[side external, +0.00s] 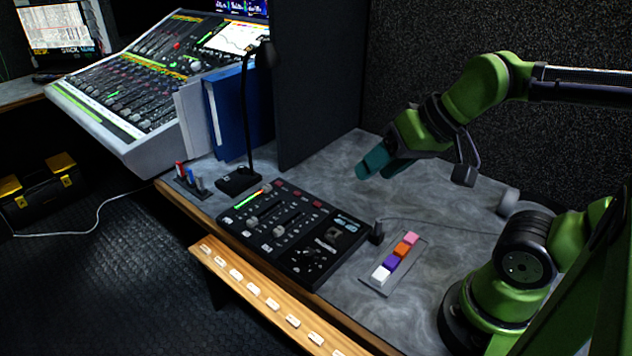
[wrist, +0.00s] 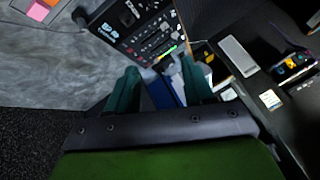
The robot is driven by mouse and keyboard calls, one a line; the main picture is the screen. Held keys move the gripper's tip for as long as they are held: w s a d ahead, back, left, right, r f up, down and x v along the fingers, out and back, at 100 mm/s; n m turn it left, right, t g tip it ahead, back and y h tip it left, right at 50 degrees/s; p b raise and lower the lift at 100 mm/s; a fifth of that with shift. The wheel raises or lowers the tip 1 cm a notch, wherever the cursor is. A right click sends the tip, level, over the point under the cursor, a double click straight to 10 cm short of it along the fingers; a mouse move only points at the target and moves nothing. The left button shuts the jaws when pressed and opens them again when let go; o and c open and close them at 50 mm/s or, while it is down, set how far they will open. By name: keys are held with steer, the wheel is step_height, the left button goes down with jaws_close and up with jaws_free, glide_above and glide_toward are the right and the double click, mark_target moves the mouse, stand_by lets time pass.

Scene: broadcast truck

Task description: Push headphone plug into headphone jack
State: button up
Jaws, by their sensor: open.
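A small black upright piece with a thin cable, which looks like the headphone plug (side external: 376,234), stands on the grey desk at the right edge of the black mixer panel. The black mixer panel (side external: 293,232) has faders, knobs and sockets; I cannot tell which socket is the headphone jack. The panel also shows at the top of the wrist view (wrist: 146,32). My gripper (side external: 374,164) is open and empty, high above the desk, behind the plug and apart from it. Its two teal fingers show in the wrist view (wrist: 160,88), spread apart.
A strip of coloured buttons (side external: 394,264) lies right of the plug. A large mixing console (side external: 150,85) is farther left. The desk (side external: 345,180) below my gripper is clear.

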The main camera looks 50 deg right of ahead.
steer(key=shift+c, duration=0.4)
steer(key=m+g+h, duration=0.2)
steer(key=m+g, duration=0.3)
steer(key=g, duration=0.2)
glide_above(379, 220)
step_height(379, 220, down, 5)
step_height(379, 220, down, 17)
steer(key=shift+r, duration=0.15)
jaws_close()
